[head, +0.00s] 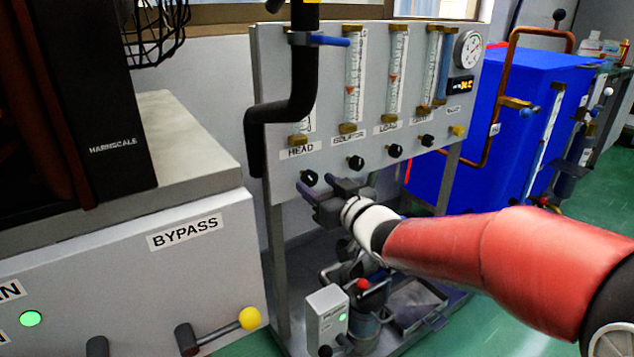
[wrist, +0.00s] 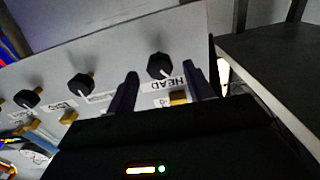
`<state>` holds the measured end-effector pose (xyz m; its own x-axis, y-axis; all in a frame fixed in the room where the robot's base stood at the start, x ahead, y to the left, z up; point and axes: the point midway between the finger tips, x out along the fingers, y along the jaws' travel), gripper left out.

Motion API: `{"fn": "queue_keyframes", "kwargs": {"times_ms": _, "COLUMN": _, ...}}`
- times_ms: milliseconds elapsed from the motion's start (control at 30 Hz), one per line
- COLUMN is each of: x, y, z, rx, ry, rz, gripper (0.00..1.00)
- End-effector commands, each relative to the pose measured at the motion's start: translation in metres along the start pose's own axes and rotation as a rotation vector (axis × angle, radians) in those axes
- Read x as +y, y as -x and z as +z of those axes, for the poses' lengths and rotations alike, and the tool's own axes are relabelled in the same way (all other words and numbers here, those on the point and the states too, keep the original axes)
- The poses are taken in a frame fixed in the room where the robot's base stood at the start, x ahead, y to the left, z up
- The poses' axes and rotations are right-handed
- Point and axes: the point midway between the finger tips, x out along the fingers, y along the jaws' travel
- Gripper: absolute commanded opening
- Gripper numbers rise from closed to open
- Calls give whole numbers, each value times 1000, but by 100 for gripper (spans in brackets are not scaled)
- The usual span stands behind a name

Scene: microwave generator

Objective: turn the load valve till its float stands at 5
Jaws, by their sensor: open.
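The load valve is a black knob (head: 394,151) under the LOAD label (head: 388,128) on the grey panel. Its glass tube (head: 398,60) rises above, with a small reddish float (head: 393,77) around mid-height; the scale numbers are too small to read. My gripper (head: 317,183) is open and empty, low in front of the panel by the black HEAD knob (head: 309,178), left of the load valve. In the wrist view the HEAD knob (wrist: 159,66) shows between my fingers (wrist: 160,88), apparently untouched. The third knob from the right there (wrist: 27,98) appears to be the load valve.
Another black knob (head: 356,163) sits between the HEAD and load valves. More valves (head: 427,140) and a gauge (head: 468,50) are to the right. A black bent pipe (head: 290,110) stands before the panel's left side. A grey BYPASS cabinet (head: 200,270) is at left.

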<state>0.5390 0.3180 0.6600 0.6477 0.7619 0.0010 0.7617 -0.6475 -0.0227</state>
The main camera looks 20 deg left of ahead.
Motion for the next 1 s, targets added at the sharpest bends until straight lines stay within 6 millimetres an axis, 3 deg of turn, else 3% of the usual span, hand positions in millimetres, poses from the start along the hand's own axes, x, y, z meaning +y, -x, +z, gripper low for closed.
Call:
{"fn": "queue_keyframes", "kwargs": {"times_ms": 233, "x": 0, "y": -32, "z": 0, "rx": 0, "ry": 0, "rz": 1, "gripper": 52}}
{"fn": "queue_keyframes", "kwargs": {"times_ms": 567, "x": 0, "y": -37, "z": 0, "rx": -1, "ry": 1, "rz": 2, "gripper": 52}}
{"fn": "queue_keyframes", "kwargs": {"times_ms": 900, "x": 0, "y": -36, "z": 0, "rx": -1, "ry": 1, "rz": 2, "gripper": 10}}
{"fn": "queue_keyframes", "kwargs": {"times_ms": 1000, "x": 0, "y": -36, "z": 1, "rx": -1, "ry": 8, "rz": 2, "gripper": 7}}
